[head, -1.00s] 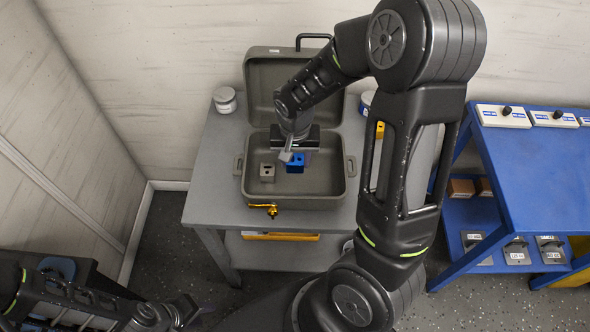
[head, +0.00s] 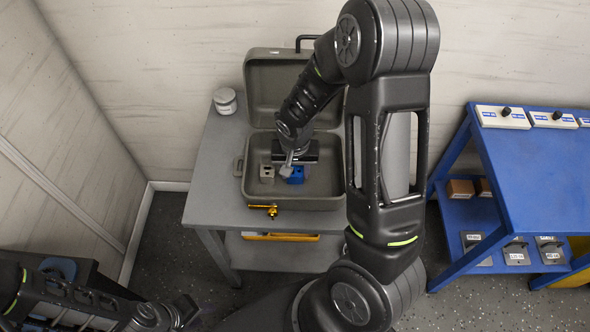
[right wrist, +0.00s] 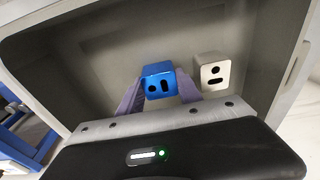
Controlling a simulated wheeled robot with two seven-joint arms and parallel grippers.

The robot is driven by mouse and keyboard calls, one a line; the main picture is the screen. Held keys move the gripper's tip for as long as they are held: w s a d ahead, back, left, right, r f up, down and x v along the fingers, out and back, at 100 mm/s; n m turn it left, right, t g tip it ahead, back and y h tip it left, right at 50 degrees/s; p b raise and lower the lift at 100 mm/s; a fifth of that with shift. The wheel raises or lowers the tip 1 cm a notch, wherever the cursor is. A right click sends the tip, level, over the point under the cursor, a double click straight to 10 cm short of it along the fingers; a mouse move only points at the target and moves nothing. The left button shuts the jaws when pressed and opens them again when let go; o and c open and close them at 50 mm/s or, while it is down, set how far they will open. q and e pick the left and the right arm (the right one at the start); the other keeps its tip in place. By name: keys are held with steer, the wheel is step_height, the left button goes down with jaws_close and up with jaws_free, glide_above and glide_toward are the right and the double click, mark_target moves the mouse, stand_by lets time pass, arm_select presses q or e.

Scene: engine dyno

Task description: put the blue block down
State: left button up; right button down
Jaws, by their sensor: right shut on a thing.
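The blue block (head: 294,175) is inside the open grey case (head: 318,202), right of a grey block (head: 267,174). In the right wrist view the blue block (right wrist: 159,82) sits between the two fingers of my right gripper (right wrist: 160,92), with holes in its visible face. My right gripper (head: 289,167) is shut on the blue block, low in the case. Whether the block touches the case floor cannot be told. The grey block (right wrist: 211,72) stands close beside it, apart from the fingers. My left gripper (head: 187,311) is at the lower left, away from the case; its fingers are dark and unclear.
The case stands on a grey table (head: 213,190), its lid (head: 270,80) raised at the back. A white tin (head: 225,101) stands left of the lid. A blue bench (head: 540,165) is at right.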

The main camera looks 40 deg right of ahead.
mark_target(295, 176)
steer(key=shift+f, duration=0.2)
steer(key=c, duration=0.8)
jaws_free()
steer(key=shift+r, duration=0.1)
steer(key=r, duration=0.8)
steer(key=s+a+r, duration=0.1)
steer(key=r, duration=0.3)
steer(key=shift+s+r, duration=0.1)
